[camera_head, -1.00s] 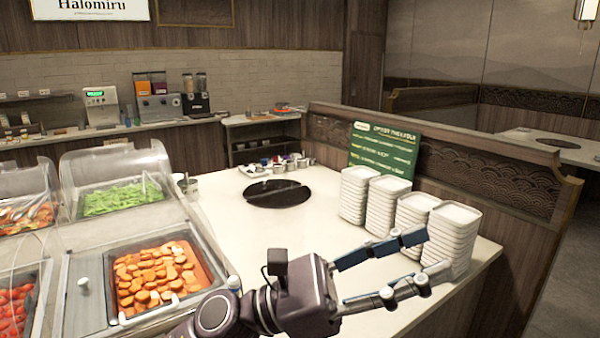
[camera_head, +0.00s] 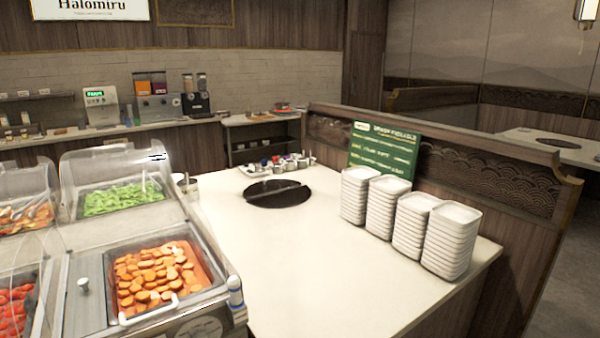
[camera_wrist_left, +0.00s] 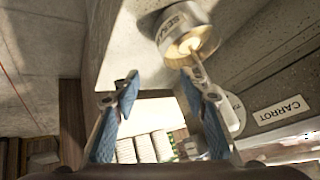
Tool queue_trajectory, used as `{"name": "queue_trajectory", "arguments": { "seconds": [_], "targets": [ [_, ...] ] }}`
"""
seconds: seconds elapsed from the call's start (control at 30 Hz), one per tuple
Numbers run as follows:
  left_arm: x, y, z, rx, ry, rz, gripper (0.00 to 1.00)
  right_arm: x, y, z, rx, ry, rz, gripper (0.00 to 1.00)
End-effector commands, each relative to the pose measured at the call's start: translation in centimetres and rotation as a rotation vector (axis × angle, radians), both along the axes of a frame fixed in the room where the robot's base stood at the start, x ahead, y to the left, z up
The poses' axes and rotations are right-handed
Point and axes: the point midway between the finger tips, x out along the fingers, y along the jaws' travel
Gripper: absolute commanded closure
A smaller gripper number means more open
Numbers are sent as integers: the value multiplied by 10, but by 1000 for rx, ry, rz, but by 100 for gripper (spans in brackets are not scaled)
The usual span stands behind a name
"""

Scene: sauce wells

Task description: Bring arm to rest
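My left gripper (camera_wrist_left: 160,90) is open in the left wrist view. Its two blue-padded fingers stand apart with nothing between them. In the head view only a small white and blue piece, which looks like a fingertip of my left gripper (camera_head: 236,292), shows at the front right corner of the carrot station. The rest of that arm is out of the picture. My right gripper shows in neither view.
The white counter (camera_head: 320,290) is clear in front. Stacks of white plates (camera_head: 408,226) stand at its right, beside a green sign (camera_head: 384,150). Carrots (camera_head: 155,278) fill a tray at left. A sauce well (camera_wrist_left: 186,40) with a ladle is close to the left gripper.

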Motion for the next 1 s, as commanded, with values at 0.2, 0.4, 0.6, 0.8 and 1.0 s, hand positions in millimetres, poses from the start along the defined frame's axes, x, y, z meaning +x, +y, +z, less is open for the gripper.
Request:
{"name": "queue_trajectory", "arguments": {
  "seconds": [0.2,0.4,0.6,0.8,1.0],
  "targets": [
    [-96,17,-48,-113,305,187,60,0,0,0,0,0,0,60],
    [-130,20,-86,-145,440,269,60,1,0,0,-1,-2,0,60],
    [-122,19,-141,-140,459,264,60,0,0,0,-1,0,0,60],
    [-124,17,-211,-132,488,261,60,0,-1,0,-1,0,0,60],
    [-141,19,-292,-123,519,258,60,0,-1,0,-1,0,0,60]
  ]
}}
